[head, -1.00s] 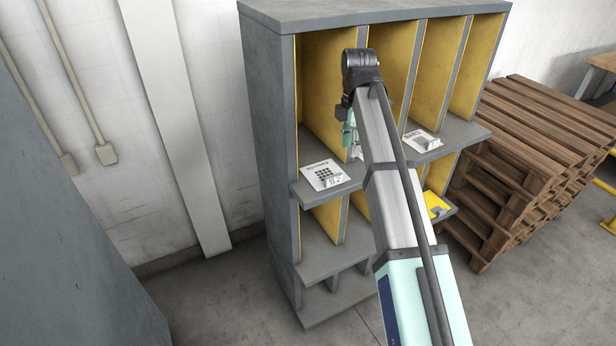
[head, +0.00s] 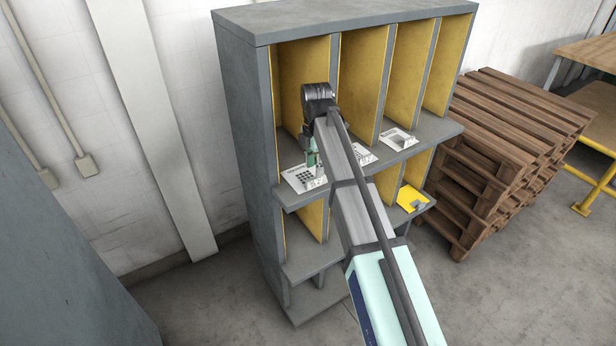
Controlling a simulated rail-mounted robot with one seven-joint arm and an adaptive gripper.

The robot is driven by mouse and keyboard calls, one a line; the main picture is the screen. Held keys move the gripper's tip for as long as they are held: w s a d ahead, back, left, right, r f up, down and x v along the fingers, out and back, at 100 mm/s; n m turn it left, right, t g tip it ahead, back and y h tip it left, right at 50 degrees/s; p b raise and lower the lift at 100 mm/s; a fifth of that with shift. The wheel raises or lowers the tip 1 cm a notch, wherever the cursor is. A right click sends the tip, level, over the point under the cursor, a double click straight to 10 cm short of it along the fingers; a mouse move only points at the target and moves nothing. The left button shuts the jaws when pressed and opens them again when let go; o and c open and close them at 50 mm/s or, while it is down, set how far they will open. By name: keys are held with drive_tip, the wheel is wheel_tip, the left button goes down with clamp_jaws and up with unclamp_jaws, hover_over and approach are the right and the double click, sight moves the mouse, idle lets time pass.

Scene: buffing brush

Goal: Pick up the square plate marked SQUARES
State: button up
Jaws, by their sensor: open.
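A white square plate with a grid of small black squares (head: 298,179) lies on the left end of the upper shelf, near its front edge. Its printed word is too small to read. A small pale upright piece stands on its right part. My gripper (head: 315,172) points down just over or beside this plate's right part, with its greenish fingers partly hidden by my arm. It is open, and nothing shows between the fingers. Whether it touches the plate I cannot tell.
The grey shelf unit (head: 245,110) has yellow dividers between its bays. Two more white plates (head: 398,139) (head: 361,154) lie farther right on the upper shelf. Wooden pallets (head: 510,150) are stacked at the right.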

sight(314, 179)
drive_tip(key=shift+s+f+p, duration=0.15)
drive_tip(key=shift+f+p, duration=0.35)
drive_tip(key=shift+f, duration=0.4)
drive_tip(key=shift+f+p, duration=0.6)
drive_tip(key=shift+f, duration=1.3)
clamp_jaws()
